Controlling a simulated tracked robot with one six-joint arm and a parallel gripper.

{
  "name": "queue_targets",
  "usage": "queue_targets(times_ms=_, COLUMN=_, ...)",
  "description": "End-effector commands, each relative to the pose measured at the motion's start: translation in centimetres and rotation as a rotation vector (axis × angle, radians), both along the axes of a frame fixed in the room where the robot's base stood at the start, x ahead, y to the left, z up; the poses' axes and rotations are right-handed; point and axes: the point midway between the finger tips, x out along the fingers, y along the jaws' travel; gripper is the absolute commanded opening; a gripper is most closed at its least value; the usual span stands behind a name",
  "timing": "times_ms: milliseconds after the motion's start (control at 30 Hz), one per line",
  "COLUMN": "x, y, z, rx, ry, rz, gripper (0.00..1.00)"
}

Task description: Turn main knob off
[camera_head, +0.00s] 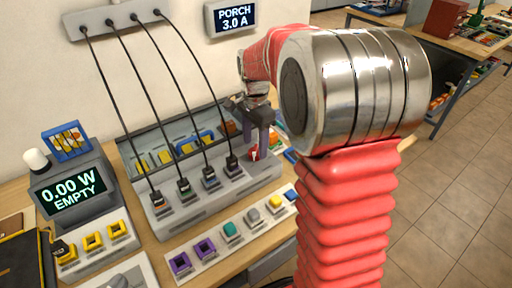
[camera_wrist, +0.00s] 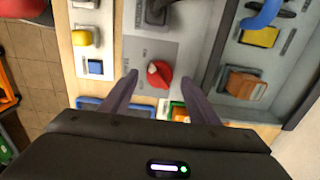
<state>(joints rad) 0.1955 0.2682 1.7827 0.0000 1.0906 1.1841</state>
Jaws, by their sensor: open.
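The main knob is a small red knob (camera_wrist: 159,73) on a grey panel, between my fingertips in the wrist view. A bit of the red knob (camera_head: 254,154) also shows in the head view, at the right end of the grey console. My gripper (camera_wrist: 158,78) is open and points down at the knob, with one finger on each side and gaps between. In the head view, my gripper (camera_head: 253,146) is over the console's right end. I cannot tell how far down the fingers reach around the knob. The panel's lettering is too small to read.
Several black cables with plugs (camera_head: 183,185) run from a wall strip (camera_head: 115,20) into the console (camera_head: 230,190). A wall display (camera_head: 232,17) reads PORCH 3.0 A; a meter (camera_head: 65,190) reads 0.00 W EMPTY. A button strip (camera_head: 215,245) lies in front. Bins with coloured blocks (camera_wrist: 255,40) lie beside my gripper.

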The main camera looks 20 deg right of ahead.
Motion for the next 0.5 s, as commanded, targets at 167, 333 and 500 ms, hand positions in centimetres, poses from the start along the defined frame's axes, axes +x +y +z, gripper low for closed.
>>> queue_targets(times_ms=167, x=0.0, y=0.0, z=-1.9, rx=0.001, ry=0.002, rz=0.0, gripper=0.55)
queue_targets(times_ms=333, x=0.0, y=0.0, z=-2.4, rx=0.0, ry=0.0, rz=0.0, gripper=0.55)
queue_targets(times_ms=500, x=0.0, y=0.0, z=-2.4, rx=0.0, ry=0.0, rz=0.0, gripper=0.55)
